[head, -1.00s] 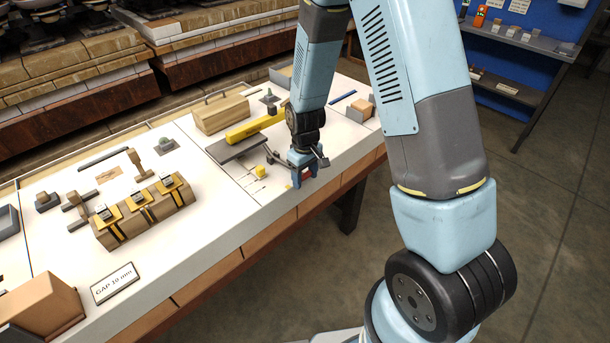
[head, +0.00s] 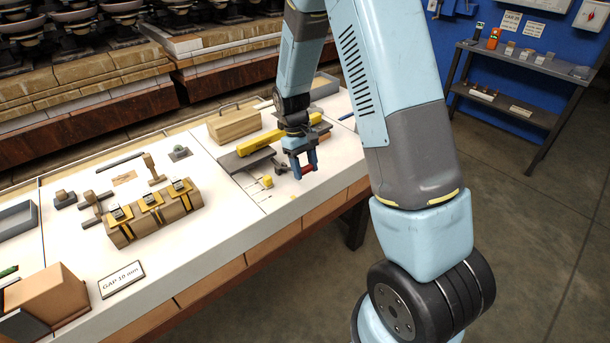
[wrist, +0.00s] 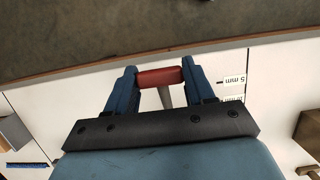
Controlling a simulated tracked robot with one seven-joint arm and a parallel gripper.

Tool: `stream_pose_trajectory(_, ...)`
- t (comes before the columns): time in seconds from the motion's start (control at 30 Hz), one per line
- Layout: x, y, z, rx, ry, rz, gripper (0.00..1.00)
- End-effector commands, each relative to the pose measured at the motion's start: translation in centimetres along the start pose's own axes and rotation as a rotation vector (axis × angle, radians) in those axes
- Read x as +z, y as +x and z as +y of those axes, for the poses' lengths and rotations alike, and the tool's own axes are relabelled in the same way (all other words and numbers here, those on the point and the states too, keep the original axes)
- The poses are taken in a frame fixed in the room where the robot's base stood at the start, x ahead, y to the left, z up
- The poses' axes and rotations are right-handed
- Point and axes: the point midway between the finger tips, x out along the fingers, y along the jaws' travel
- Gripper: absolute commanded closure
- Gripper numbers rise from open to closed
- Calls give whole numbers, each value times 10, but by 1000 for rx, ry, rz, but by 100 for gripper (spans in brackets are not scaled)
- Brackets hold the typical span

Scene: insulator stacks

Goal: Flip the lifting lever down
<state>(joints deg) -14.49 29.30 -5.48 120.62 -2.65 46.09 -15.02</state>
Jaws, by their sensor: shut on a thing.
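The lifting lever shows as a red grip (wrist: 159,77) on a pale metal shaft in the wrist view. My gripper (wrist: 160,80) is shut on the red grip, with one blue finger at each end of it. In the head view my gripper (head: 306,172) is low over the bench's front edge, and the red grip (head: 308,170) shows between its fingers. The lever's base and pivot are hidden or too small to tell.
A yellow bar (head: 258,143) and a grey plate (head: 236,163) lie just left of my gripper. A wooden box with a handle (head: 234,123) stands behind. A wooden block with yellow clamps (head: 154,213) is further left. A "GAP 10 mm" sign (head: 122,279) stands near the front edge.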

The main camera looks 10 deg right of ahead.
Motion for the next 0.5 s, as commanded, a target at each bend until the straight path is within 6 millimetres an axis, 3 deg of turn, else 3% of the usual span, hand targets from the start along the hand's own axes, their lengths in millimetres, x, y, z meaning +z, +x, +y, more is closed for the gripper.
stream_pose_trajectory(0.2, -10, -17, 5, 8, 5, 20, 100)
stream_pose_trajectory(0.5, -13, -21, 4, 9, 5, 22, 100)
